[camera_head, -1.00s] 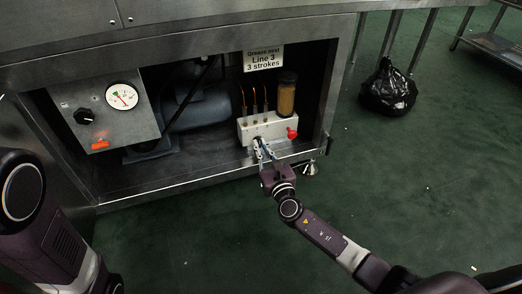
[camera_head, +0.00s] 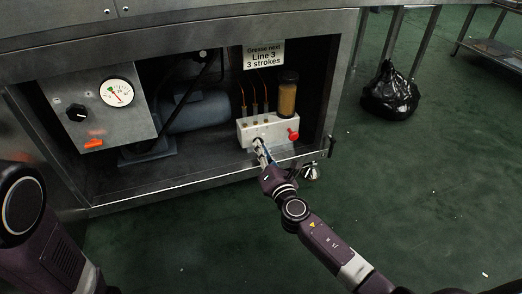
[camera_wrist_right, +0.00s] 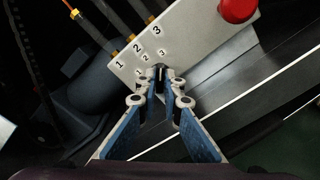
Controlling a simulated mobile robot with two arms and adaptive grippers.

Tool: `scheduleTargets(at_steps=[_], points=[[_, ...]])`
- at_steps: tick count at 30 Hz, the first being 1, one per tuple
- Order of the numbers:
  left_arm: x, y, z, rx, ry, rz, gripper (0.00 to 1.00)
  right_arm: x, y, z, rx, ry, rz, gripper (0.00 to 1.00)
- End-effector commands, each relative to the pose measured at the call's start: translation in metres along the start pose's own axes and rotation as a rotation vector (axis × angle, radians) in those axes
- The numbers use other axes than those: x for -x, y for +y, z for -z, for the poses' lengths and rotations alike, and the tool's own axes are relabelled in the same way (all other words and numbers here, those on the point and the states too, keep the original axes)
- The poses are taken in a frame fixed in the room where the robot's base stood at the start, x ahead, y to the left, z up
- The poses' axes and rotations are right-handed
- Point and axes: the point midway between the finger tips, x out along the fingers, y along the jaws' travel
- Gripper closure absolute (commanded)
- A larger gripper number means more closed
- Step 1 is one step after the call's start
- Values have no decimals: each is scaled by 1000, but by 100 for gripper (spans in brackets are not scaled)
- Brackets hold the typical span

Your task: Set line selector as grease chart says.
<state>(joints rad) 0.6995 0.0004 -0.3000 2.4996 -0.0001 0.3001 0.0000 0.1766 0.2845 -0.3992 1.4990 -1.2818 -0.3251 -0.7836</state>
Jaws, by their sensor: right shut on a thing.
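The grease chart (camera_head: 263,56) hangs from the top edge of the bay and reads "Grease next Line 3, 3 strokes". Below it stands a white grease block (camera_head: 266,130) with a red knob (camera_head: 292,135) at its right end. In the right wrist view the block (camera_wrist_right: 184,48) carries large numbers 1, 2, 3 by its fittings and smaller ones around the line selector (camera_wrist_right: 158,72). My right gripper (camera_head: 260,146) is at the block's front, its fingertips (camera_wrist_right: 160,80) shut on the selector, mostly hiding it; its setting cannot be read. My left gripper is out of view.
A clear reservoir of amber grease (camera_head: 288,95) stands on the block. A panel with a gauge (camera_head: 117,93) and black knob (camera_head: 76,113) is at left, a motor (camera_head: 198,110) behind. A black bag (camera_head: 390,92) lies on the floor at right.

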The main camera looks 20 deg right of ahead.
Motion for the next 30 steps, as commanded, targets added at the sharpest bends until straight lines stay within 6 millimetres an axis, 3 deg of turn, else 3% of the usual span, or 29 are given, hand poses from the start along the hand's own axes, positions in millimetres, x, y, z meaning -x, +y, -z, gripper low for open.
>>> scheduleTargets(at_steps=[20,21,24,30], points=[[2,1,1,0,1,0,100,-1,0,-2,-58,-3,1,100],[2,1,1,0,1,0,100,-1,0,-2,-58,-3,0,89],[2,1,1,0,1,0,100,-1,0,-2,-57,-3,0,78],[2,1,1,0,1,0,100,-1,0,-1,-56,-2,0,75]])
